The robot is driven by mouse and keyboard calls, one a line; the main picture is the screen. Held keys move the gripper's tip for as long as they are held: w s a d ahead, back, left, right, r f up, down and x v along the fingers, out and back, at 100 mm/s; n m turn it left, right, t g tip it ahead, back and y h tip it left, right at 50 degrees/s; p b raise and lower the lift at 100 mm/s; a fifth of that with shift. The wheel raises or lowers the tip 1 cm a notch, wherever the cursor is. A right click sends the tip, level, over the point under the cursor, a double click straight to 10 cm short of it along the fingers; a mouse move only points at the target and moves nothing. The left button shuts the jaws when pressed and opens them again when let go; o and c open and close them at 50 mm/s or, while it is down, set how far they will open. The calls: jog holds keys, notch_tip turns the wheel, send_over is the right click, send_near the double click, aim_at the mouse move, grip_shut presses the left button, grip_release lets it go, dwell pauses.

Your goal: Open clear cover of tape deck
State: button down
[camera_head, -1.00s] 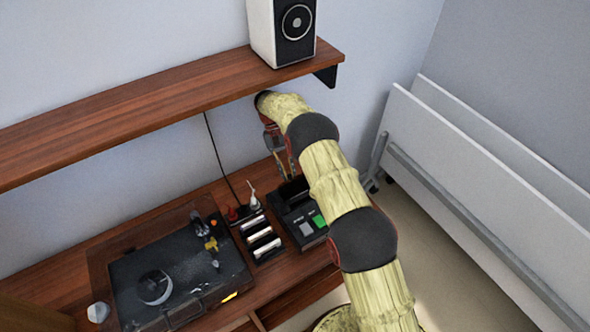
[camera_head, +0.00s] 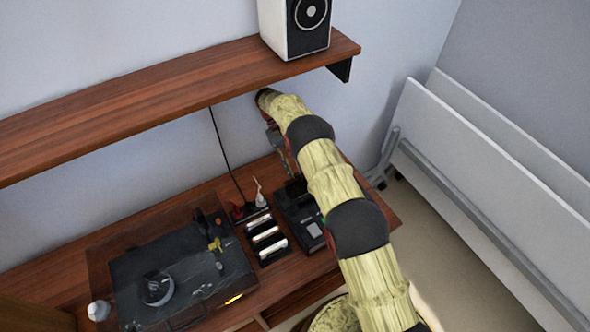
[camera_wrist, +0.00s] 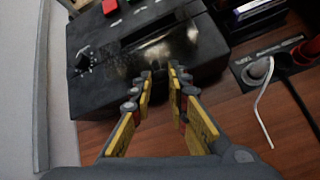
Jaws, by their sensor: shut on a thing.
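The tape deck (camera_head: 300,212) is a black box near the right end of the lower wooden top, partly behind my arm. In the wrist view the tape deck (camera_wrist: 95,100) fills the upper left, with a knob and red and green buttons. Its clear cover (camera_wrist: 158,50) shows as a glossy, see-through patch on the side facing my gripper. My gripper (camera_wrist: 161,75) is close against that side, its fingertips near together and shut at the cover's edge. The thin part between the tips is hard to see. In the head view my gripper (camera_head: 288,165) is mostly hidden.
A turntable under a see-through lid (camera_head: 120,250) stands at the left. A rack of light-coloured items (camera_head: 267,240) and a power strip with plugs (camera_wrist: 258,70) are beside the deck. A shelf (camera_head: 150,102) with a speaker (camera_head: 295,28) hangs above. A white panel (camera_head: 480,170) stands right.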

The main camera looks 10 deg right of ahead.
jog(key=shift+a+f, duration=0.15)
jog(key=shift+f, duration=0.1)
jog(key=c, duration=2.2)
grip_release()
jog(key=shift+o, duration=1.4)
jog(key=shift+w+a+f, duration=0.1)
jog(key=shift+w, duration=0.05)
jog(key=shift+o, duration=1.2)
jog(key=shift+r, duration=0.2)
